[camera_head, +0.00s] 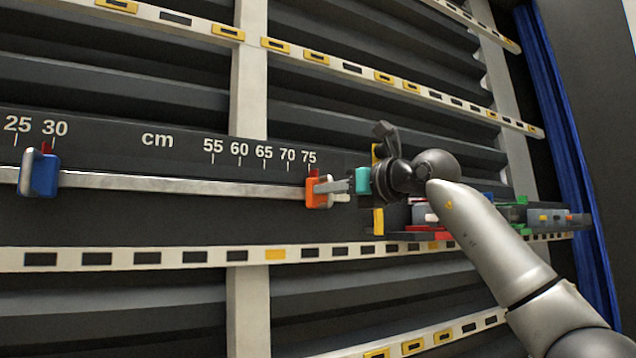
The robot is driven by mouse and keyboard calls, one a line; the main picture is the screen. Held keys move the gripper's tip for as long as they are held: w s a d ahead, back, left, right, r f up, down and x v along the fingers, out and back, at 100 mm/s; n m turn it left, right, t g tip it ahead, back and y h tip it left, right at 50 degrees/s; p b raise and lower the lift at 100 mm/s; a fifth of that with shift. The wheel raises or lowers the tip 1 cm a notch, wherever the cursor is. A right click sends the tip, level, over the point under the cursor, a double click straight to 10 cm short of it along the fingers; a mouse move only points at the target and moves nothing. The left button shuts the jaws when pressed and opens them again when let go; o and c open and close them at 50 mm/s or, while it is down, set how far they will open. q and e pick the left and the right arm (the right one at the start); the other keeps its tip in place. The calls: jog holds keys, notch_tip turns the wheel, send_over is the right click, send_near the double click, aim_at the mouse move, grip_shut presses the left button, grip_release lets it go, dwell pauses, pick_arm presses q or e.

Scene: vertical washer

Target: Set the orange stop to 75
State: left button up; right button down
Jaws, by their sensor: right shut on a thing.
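The orange stop (316,190) sits on the pale metal rail (190,184) near its right end. Its small red pointer stands just right of the middle of the 75 mark, very close under that number on the printed scale (260,154). My right gripper (330,188) reaches in from the right and is shut on the orange stop, with its fingers partly hiding the stop's right side. My left gripper is not in view.
A blue stop (40,173) with a red pointer sits on the same rail near 30. A tray-like rack (432,232) with red, blue and green parts lies behind my right arm. Slotted white strips (200,257) run above and below the rail.

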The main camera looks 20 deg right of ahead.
jog(key=shift+r, duration=0.15)
jog(key=c, duration=1.2)
grip_release()
jog(key=shift+o, duration=0.2)
jog(key=shift+s, duration=0.1)
jog(key=shift+s+d, duration=0.15)
jog(key=shift+s, duration=0.05)
jog(key=b+v, duration=0.5)
jog(key=v, duration=0.9)
jog(key=shift+s+b, duration=0.35)
jog(key=shift+b, duration=0.05)
jog(key=shift+w+d, duration=0.1)
jog(key=shift+d, duration=0.05)
